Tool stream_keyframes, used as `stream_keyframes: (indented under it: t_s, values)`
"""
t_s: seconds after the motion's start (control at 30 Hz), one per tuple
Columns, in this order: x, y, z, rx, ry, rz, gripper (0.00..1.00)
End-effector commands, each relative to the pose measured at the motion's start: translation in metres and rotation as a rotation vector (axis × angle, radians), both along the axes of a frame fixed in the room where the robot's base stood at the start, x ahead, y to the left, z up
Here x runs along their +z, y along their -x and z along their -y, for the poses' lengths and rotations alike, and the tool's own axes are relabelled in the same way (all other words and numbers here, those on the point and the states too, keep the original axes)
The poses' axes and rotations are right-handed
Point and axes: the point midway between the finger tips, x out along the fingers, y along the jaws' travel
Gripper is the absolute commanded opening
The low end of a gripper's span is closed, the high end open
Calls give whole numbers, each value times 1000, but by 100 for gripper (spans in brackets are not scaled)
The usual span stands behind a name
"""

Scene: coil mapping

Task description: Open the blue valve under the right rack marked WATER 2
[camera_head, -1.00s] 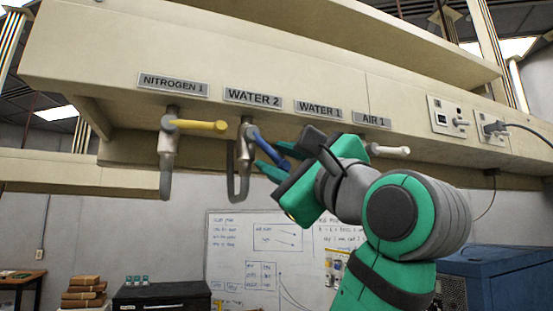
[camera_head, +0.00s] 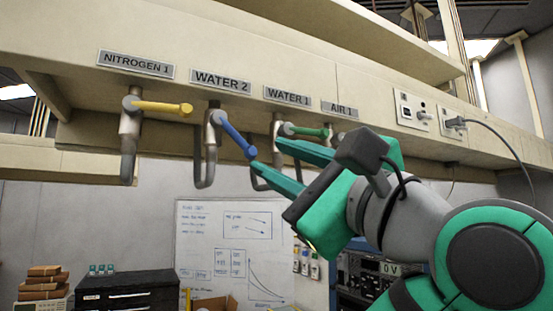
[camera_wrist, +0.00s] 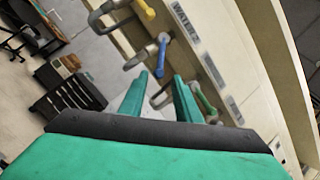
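The WATER 2 label (camera_head: 220,81) is on the front of the rack beam. Under it hangs a grey metal valve (camera_head: 211,135) with a blue handle (camera_head: 235,136), which slants down to the right. The blue handle also shows in the wrist view (camera_wrist: 162,52), with its near end just beyond and between the fingertips in the picture. My gripper (camera_head: 268,156) is open, its two green fingers apart. Its tips are just right of the handle's free end in the head view, and nothing is held. Whether a finger touches the handle cannot be told.
A yellow-handled valve (camera_head: 160,107) hangs left under NITROGEN 1. A green-handled valve (camera_head: 305,131) under WATER 1 is close behind the upper finger. The beam (camera_head: 320,80) runs just above the gripper. A whiteboard (camera_head: 205,215) and black cabinet (camera_head: 125,292) are at the back.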

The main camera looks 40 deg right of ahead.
Motion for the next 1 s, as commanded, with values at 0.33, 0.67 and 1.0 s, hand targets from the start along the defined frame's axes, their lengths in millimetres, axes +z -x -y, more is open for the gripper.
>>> stream_keyframes:
  t_s: [0.33,0.67,1.0]
  values:
    - [6,-8,-10,-163,208,16,0]
    - [13,-7,-29,-599,689,-31,0]
    - [9,13,-50,-1033,1141,-223,0]
